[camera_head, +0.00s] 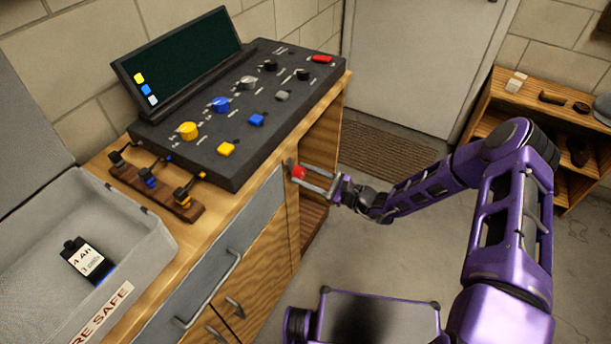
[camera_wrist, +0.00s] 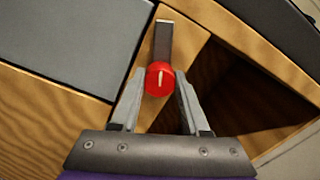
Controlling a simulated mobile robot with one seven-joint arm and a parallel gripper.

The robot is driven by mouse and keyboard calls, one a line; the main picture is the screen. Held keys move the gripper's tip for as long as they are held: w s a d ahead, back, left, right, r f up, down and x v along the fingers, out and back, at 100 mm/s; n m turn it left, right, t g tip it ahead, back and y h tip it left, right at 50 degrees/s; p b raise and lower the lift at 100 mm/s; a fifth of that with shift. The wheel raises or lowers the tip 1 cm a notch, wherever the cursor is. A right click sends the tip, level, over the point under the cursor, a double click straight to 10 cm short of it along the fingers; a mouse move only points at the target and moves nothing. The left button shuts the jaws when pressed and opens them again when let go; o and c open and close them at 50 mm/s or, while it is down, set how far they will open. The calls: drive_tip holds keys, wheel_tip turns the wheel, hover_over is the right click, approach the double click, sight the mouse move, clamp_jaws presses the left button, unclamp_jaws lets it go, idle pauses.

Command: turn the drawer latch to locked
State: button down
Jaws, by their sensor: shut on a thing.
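The drawer latch is a red round knob (camera_head: 298,173) with a grey bar, mounted on the wooden cabinet front beside the grey drawer (camera_head: 239,225). In the wrist view the red knob (camera_wrist: 159,79) carries a pale line that runs nearly upright. The grey bar (camera_wrist: 163,42) points up from the knob, along the wooden post to the right of the grey drawer front (camera_wrist: 75,45). My gripper (camera_head: 312,180) is at the knob, and its two fingers (camera_wrist: 158,82) are shut on the knob's sides. The drawer front looks flush with the cabinet.
A dark control console (camera_head: 250,105) with coloured knobs stands on the counter. A grey open box (camera_head: 150,245) with a battery stands at the left. The drawer handle (camera_head: 215,290) sticks out below. An open cabinet bay (camera_wrist: 245,95) lies right of the latch. The floor (camera_head: 400,245) is clear.

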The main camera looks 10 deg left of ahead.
drive_tip(key=n+b, duration=0.1)
drive_tip(key=n, duration=0.6)
drive_tip(key=shift+f, duration=0.15)
drive_tip(key=n, duration=0.6)
drive_tip(key=shift+s+b, duration=0.1)
drive_tip(key=shift+b, duration=0.3)
drive_tip(key=shift+n, duration=0.5)
drive_tip(key=shift+c, duration=2)
unclamp_jaws()
drive_tip(key=v, duration=1.7)
drive_tip(key=shift+d, duration=0.2)
drive_tip(key=shift+s, duration=0.1)
